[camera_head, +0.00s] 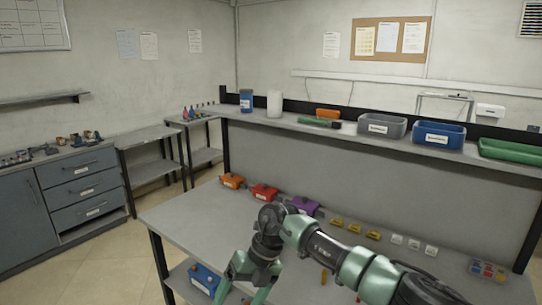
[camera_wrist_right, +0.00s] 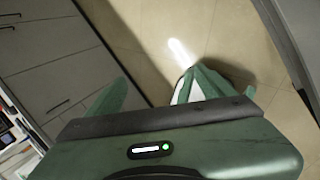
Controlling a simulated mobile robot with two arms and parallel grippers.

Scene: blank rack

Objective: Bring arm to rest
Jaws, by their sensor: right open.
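My right arm (camera_head: 325,248) comes in from the lower right in the head view and reaches over the front of the workbench (camera_head: 180,215). My right gripper (camera_head: 247,290) hangs downward near the bench's front edge, with its green fingers apart. In the right wrist view the open gripper (camera_wrist_right: 155,90) shows nothing between its fingers, with tiled floor beyond. My left gripper is not in view.
A shelf (camera_head: 345,132) above holds several containers. A blue bin (camera_head: 204,278) sits below.

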